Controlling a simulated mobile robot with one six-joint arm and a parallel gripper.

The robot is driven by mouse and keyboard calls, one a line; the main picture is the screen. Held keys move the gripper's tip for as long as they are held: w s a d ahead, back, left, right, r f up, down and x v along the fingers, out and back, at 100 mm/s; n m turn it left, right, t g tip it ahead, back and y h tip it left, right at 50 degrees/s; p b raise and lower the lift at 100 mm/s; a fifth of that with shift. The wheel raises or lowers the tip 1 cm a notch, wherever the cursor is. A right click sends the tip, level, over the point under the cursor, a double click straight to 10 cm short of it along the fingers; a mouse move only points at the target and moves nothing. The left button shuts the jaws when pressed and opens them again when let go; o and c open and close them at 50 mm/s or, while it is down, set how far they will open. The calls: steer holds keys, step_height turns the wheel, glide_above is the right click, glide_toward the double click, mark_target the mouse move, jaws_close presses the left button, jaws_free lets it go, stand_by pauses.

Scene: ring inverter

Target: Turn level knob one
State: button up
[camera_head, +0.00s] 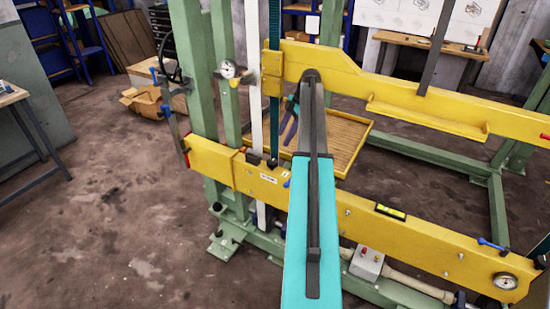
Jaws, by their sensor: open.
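A yellow lower beam (335,212) crosses the machine and slopes down to the right. A spirit level (390,211) with a yellow-green vial sits on its face. Small dark knobs or fittings (252,157) stand on the beam's top left edge. A blue-handled fitting (491,244) sits near its right end. I cannot tell which of these is level knob one. My teal and dark arm rises through the middle of the view and covers part of the beam. My gripper is not clearly visible; the arm appears to hide it.
A yellow upper beam (400,98) spans behind my arm, between green posts (200,80). A wooden tray (345,148) lies behind the lower beam. The floor at left is clear.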

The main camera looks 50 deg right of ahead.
mark_target(272, 161)
steer(key=p+x, duration=0.4)
steer(key=x, duration=0.9)
steer(key=shift+f, duration=0.1)
steer(key=c, duration=1)
steer(key=shift+w+d, duration=0.1)
steer(key=shift+d, duration=0.2)
steer(key=shift+c, duration=0.2)
steer(key=shift+a, duration=0.15)
